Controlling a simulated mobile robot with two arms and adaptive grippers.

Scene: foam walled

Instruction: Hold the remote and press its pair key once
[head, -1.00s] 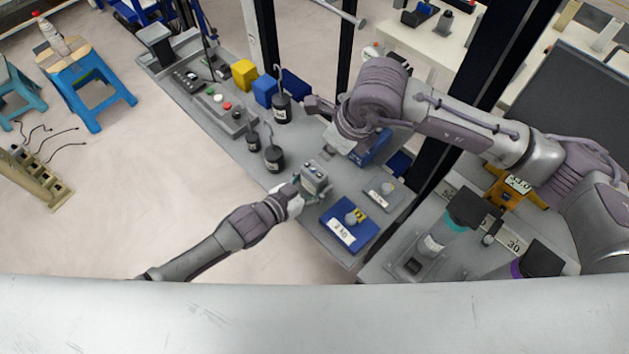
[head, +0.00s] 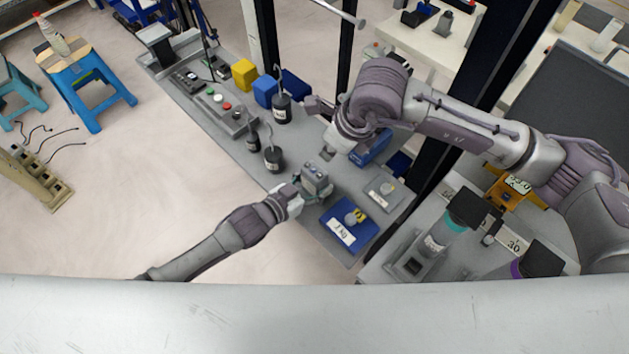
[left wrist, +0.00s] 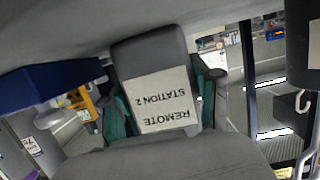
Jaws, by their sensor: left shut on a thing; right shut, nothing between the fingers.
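The remote (head: 316,174) is a small grey box with small dark keys on the face toward the head camera. I cannot make out which is the pair key. My left gripper (head: 303,190) is shut on the remote above the bench. In the left wrist view the remote's back (left wrist: 160,95) shows a white label, "REMOTE STATION 2", upside down, between the green-padded fingers. My right gripper (head: 328,153) is shut and empty. Its tip is just up and right of the remote in the head view, apparently apart from it.
A grey bench (head: 215,147) carries a button box (head: 228,112), hooked black weights (head: 273,158), a yellow block (head: 244,73) and blue blocks (head: 265,91). A blue plate (head: 349,224) with a knob lies below right of the remote. A dark post (head: 450,110) stands by the right arm.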

